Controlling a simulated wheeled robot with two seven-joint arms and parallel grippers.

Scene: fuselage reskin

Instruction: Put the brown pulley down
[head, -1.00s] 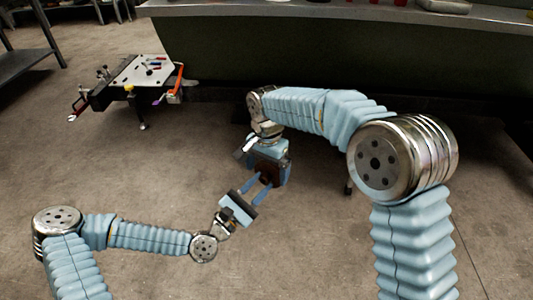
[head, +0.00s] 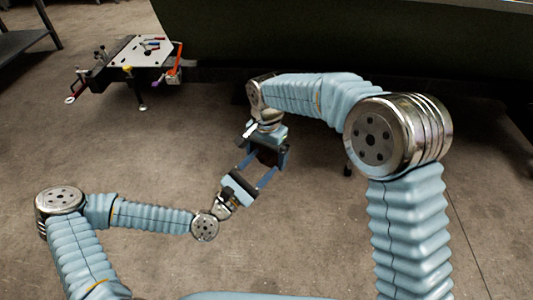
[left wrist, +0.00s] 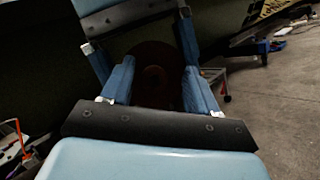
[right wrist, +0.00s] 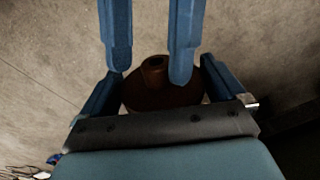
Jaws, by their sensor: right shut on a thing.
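The brown pulley (head: 268,157) is a dark round disc with a raised hub, held in the air between my two grippers. My right gripper (right wrist: 158,85) is shut on it, its blue fingers at the disc's two sides. The hub and disc (right wrist: 160,92) show clearly in the right wrist view. My left gripper (head: 257,167) faces it with its fingers spread apart. In the left wrist view its fingers (left wrist: 160,85) stand either side of the hub, and the pulley (left wrist: 152,62) looks dark behind them. Any contact with the left fingers cannot be told.
A small black stand with a light top (head: 145,52) and several tools on it is at the back left. A dark green bench front (head: 340,45) runs along the back. A dark shelf (head: 22,42) is at the far left. The concrete floor between is clear.

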